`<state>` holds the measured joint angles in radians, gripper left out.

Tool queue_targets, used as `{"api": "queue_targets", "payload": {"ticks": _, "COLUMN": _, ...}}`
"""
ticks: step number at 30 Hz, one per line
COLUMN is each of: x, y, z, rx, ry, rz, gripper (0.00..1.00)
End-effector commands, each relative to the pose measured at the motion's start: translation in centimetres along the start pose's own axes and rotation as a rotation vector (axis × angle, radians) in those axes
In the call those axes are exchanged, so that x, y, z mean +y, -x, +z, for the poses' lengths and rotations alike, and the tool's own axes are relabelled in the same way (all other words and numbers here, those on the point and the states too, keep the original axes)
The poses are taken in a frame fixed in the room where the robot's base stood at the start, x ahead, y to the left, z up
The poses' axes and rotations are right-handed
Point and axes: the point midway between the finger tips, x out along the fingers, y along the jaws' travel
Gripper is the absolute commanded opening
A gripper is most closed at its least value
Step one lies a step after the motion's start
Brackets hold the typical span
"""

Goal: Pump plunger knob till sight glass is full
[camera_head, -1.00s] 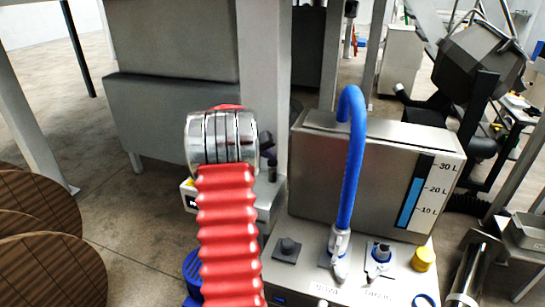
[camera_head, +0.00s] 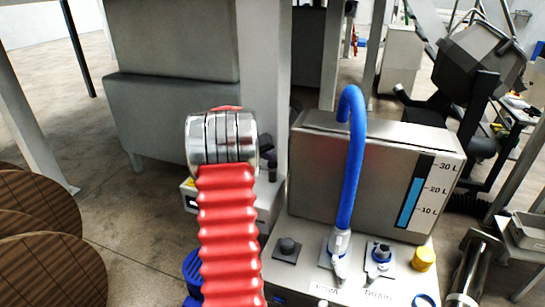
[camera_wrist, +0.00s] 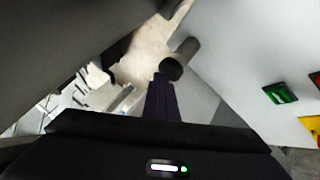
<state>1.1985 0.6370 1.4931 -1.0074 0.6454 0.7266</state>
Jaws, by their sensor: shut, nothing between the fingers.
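The sight glass (camera_head: 411,202) is an upright strip on the front of a steel tank, marked 10, 20 and 30 L. Its blue column reaches slightly above the 20 L mark, with dark empty length above. My gripper (camera_wrist: 163,78) shows in the wrist view as dark ribbed fingers, shut and empty. Its tip overlaps a round black end, which looks like the plunger knob (camera_wrist: 172,68), on a grey cylinder. I cannot tell whether they touch. In the head view, my red arm and its metal joint hide most of that area.
The steel tank (camera_head: 335,165) has a blue hose (camera_head: 352,160) arching to its base. Wooden spools (camera_head: 45,265) lie at left. A green button (camera_wrist: 280,93) shows in the wrist view.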

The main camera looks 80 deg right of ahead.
Motion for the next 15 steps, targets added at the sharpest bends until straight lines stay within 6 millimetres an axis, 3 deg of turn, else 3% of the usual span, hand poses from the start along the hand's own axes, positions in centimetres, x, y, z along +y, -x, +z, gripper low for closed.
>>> {"api": "queue_targets", "payload": {"ticks": 15, "x": 0.31, "y": 0.42, "z": -0.24, "rx": -0.003, "ry": 0.0, "rz": -0.001, "gripper": 0.0}}
